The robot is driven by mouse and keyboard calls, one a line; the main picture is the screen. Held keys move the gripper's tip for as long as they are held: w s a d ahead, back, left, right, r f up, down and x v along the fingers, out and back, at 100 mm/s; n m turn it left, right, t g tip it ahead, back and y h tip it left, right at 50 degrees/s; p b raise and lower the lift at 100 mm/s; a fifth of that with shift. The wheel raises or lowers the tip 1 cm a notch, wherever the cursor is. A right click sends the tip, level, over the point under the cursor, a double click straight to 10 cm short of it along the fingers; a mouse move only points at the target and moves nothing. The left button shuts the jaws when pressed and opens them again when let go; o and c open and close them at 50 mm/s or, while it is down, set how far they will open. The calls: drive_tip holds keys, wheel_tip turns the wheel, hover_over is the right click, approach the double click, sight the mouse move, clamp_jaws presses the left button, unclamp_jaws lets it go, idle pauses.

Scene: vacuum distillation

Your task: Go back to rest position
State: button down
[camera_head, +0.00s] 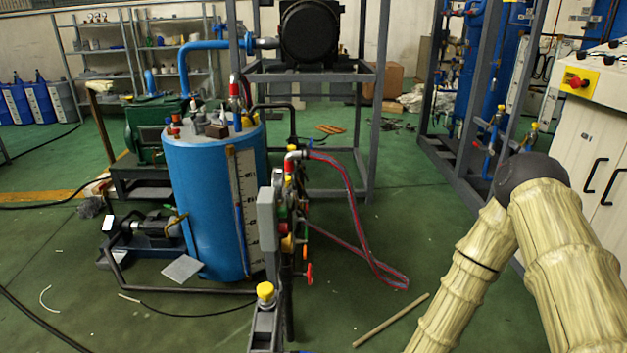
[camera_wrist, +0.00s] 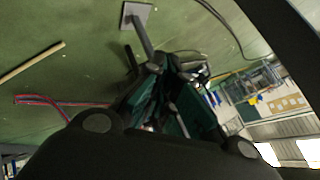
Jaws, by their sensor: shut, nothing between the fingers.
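My gripper (camera_wrist: 163,66) shows in the wrist view as dark fingers pointing away from the camera, shut and empty, above the green floor. It does not show in the head view. There, my arm in its beige ribbed cover (camera_head: 572,260) stands bent at the lower right, with a dark elbow joint at the top.
A blue tank (camera_head: 205,205) with valves and a red hose (camera_head: 352,205) stands left of centre. A yellow-capped post (camera_head: 265,292) is near the front. A white control cabinet (camera_head: 600,140) is close on the right. A wooden stick (camera_head: 390,320) lies on the open green floor.

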drive_tip(key=s+d+f+g+h, duration=0.3)
drive_tip(key=s+d, duration=0.5)
drive_tip(key=s, duration=0.4)
drive_tip(key=s+d+f+g+h, duration=0.3)
drive_tip(key=s+d, duration=0.6)
drive_tip(key=s, duration=0.4)
wheel_tip(320, 180, up, 19)
drive_tip(key=p, duration=1.9)
drive_tip(key=shift+f+h, duration=0.15)
drive_tip(key=shift+h, duration=0.15)
drive_tip(key=shift+s, duration=0.15)
